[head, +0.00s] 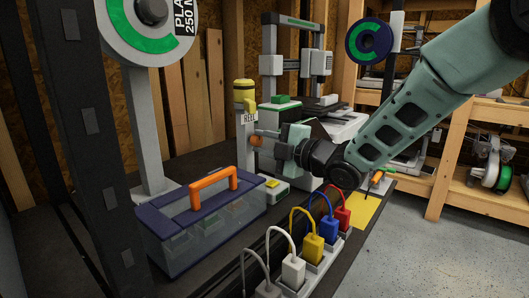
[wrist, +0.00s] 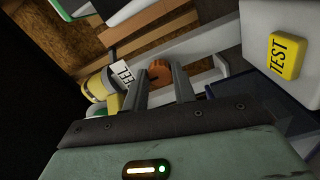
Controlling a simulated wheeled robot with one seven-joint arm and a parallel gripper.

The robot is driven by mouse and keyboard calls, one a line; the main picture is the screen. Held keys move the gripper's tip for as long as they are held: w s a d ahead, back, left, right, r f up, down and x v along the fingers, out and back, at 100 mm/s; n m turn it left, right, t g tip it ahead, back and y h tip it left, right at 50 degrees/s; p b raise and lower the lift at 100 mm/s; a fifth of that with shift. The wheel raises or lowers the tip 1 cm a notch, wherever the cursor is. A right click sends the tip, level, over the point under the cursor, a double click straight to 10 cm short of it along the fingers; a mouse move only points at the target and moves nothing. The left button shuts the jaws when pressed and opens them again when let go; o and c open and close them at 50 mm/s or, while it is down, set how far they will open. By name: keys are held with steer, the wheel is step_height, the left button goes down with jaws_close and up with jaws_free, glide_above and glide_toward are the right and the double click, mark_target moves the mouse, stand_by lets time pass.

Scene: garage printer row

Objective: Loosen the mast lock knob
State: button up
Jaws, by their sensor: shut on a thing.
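The orange knob (head: 256,141) sits on the side of a pale post, below a tag reading REEL (head: 249,118) and a yellow cylindrical part (head: 244,92). My gripper (head: 264,138) reaches it from the right and is shut on it. In the wrist view the knob (wrist: 158,70) lies between the two fingers of my gripper (wrist: 158,74). Its far face shows a dark slot or mark. The sides of the knob are partly hidden by the fingers. The REEL tag (wrist: 122,75) and the yellow part (wrist: 98,86) are left of the fingers.
A clear blue-lidded box with an orange handle (head: 214,188) stands front left. A power strip with several coloured plugs (head: 313,247) runs along the front edge. A yellow TEST button (wrist: 285,56) is on a pale box right of my gripper. Spools and printers stand behind.

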steer(key=shift+f, duration=0.1)
stand_by(0.3)
steer(key=o, duration=1)
steer(key=shift+s+d, duration=0.1)
steer(key=shift+d, duration=0.05)
steer(key=p+v, duration=0.1)
steer(key=v, duration=1.6)
steer(key=shift+s, duration=0.1)
